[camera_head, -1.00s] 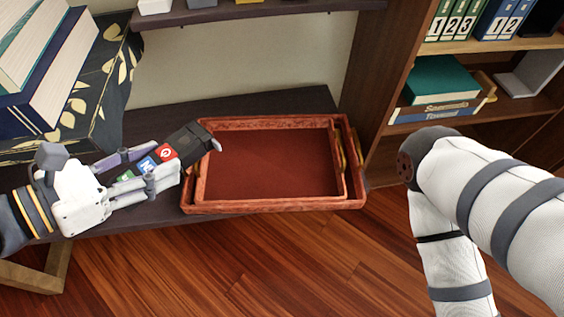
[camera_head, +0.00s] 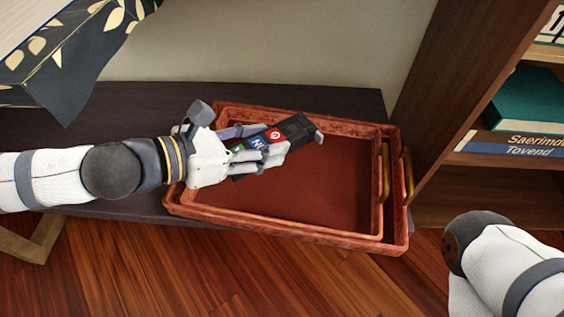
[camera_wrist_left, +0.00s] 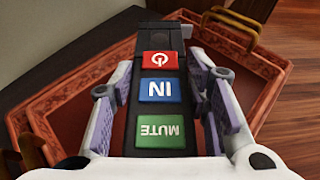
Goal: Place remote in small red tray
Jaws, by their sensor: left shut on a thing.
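The remote (camera_head: 294,129) is black with red, blue and green buttons. My left gripper (camera_head: 268,146) is shut on it and holds it above the inside of the small red tray (camera_head: 300,238). In the left wrist view the remote (camera_wrist_left: 159,88) lies lengthwise between the two fingers (camera_wrist_left: 164,92), its red power button toward the far end. The small red tray sits nested inside a larger red tray (camera_head: 402,235) with brass handles. The small tray's floor looks bare, though the gripper and arm cover part of its left side. My right gripper is out of view.
The trays rest on a dark low shelf (camera_head: 130,120). A leaf-patterned box (camera_head: 70,55) stands at the upper left. A bookcase with books (camera_head: 525,138) is at the right. A link of my right arm (camera_head: 500,260) shows at the lower right, over wooden floor (camera_head: 150,265).

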